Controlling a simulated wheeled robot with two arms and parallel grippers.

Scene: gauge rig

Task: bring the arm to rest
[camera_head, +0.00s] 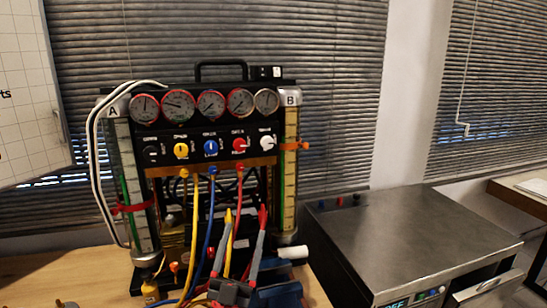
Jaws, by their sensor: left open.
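My left gripper (245,222) is at the bottom middle, its two grey fingers pointing up and spread apart. It is open, with no object clearly held between the fingers. It shows in front of the lower part of the gauge rig (210,150) and its hoses; whether it touches any hose I cannot tell. My right gripper is not in view.
The rig has several round gauges, coloured knobs and upright tubes at both sides. Yellow, blue (208,230) and red hoses hang down its front. A metal-topped box (410,240) stands at right. Bare wooden table (60,275) shows at left.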

